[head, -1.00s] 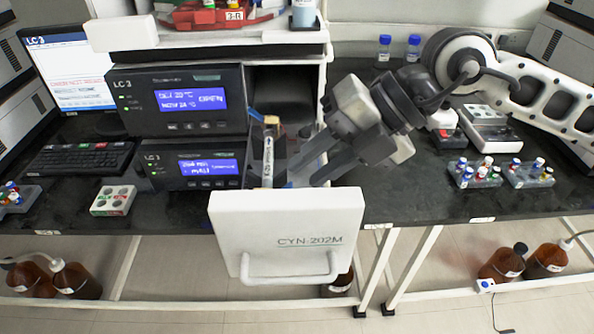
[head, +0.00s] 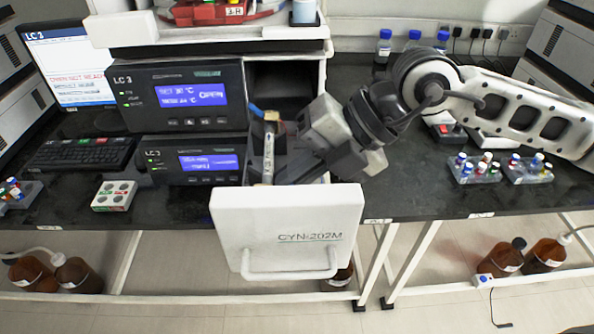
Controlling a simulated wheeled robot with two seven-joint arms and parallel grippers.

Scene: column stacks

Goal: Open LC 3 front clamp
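The LC 3 unit (head: 180,97) stands left of centre, its upper screen reading "OPEN". Beside it a drawer with a white front panel (head: 287,222) marked CYN-202M is pulled out. A slim labelled column (head: 268,155) lies lengthwise in the drawer, with a tan block (head: 271,117) at its far end. The front clamp cannot be made out; the column's near end is partly hidden by the panel. My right gripper (head: 285,175) reaches into the drawer from the right, beside the column. Its fingertips are partly hidden, so contact and opening are unclear. My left gripper is not in view.
Vial racks (head: 476,170) stand on the right bench. Blue-capped bottles (head: 384,46) stand at the back. A keyboard (head: 80,155) and a small white-and-green box (head: 114,195) lie at left. The bench front right of the drawer is clear.

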